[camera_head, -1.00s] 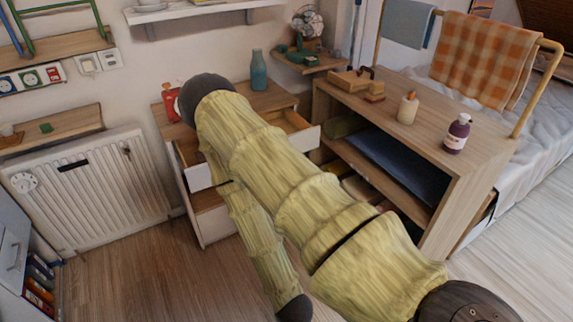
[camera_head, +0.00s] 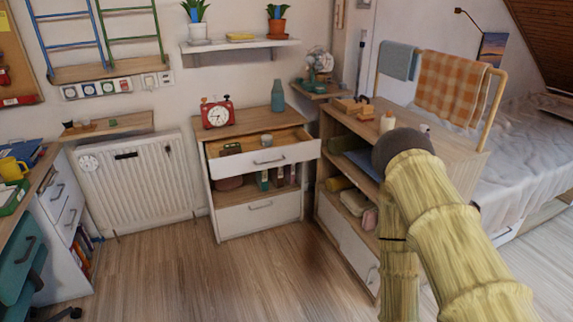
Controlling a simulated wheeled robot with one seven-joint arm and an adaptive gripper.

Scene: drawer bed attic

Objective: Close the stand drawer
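The stand (camera_head: 212,176) is a small wood-and-white cabinet against the wall, left of the wooden shelf unit. Its top drawer (camera_head: 268,160), with a white front and grey handle, is pulled out, showing its wooden inside and a dark item in it. Below it is an open shelf with several items. The stand's lower drawer (camera_head: 259,215) looks shut. My yellow-sleeved arm is at the right, in front of the shelf unit and apart from the stand. My gripper is out of view, so its opening does not show.
A red clock (camera_head: 217,113) and a teal bottle (camera_head: 278,96) stand on the stand's top. The shelf unit (camera_head: 343,237) is close on the right; a radiator (camera_head: 137,180) is on the left. The wooden floor (camera_head: 215,280) before the stand is clear.

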